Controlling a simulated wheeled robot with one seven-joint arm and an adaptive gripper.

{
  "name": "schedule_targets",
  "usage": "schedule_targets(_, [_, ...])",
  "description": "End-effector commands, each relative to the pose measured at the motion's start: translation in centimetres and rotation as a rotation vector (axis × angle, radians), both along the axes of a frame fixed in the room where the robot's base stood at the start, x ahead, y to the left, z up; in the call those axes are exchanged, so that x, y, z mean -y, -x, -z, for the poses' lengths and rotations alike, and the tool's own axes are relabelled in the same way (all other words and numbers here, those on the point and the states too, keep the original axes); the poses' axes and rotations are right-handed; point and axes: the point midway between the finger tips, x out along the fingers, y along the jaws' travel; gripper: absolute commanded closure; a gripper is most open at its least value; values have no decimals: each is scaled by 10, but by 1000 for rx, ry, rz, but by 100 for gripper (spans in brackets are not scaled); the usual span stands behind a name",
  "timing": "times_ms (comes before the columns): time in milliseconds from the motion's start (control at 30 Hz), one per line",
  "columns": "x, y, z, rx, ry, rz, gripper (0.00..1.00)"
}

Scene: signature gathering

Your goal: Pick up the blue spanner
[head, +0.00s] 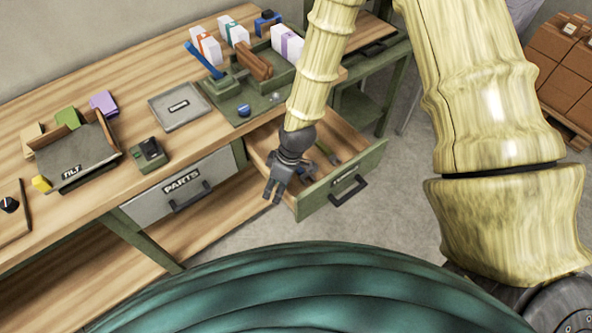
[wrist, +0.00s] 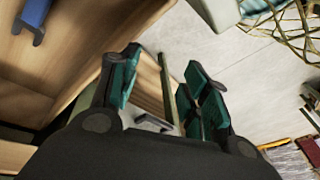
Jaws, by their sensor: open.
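A blue tool (wrist: 33,17), which looks like the blue spanner, shows at the top left corner of the wrist view, lying on the wooden floor of the open drawer. It is partly cut off by the frame. In the head view I cannot make it out. My gripper (head: 284,183) hangs over the front part of the open drawer (head: 365,163). In the wrist view my gripper (wrist: 163,82) has its fingers spread, with nothing held between them. The drawer's front edge passes behind the gap, and the blue tool is off to the left.
A closed PARTS drawer (head: 184,181) is left of the open one. The workbench holds a tilted tray (head: 75,163), a flat grey tray (head: 180,106), a blue-handled lever device (head: 204,60) and several boxes. Open floor (head: 415,190) lies right of the drawer.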

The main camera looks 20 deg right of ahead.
Motion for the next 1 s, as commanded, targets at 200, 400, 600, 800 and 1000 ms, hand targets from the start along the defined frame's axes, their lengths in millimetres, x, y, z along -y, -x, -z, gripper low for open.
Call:
schedule_targets(200, [28, -55, 15, -61, 77, 192, 54])
schedule_targets(400, [62, -102, 13, -91, 178, 390, 54])
schedule_targets(600, [87, -130, 4, -93, 251, 528, 54])
schedule_targets(800, [94, -137, 7, -93, 272, 567, 54])
schedule_targets(1000, [93, -136, 31, -93, 271, 566, 54])
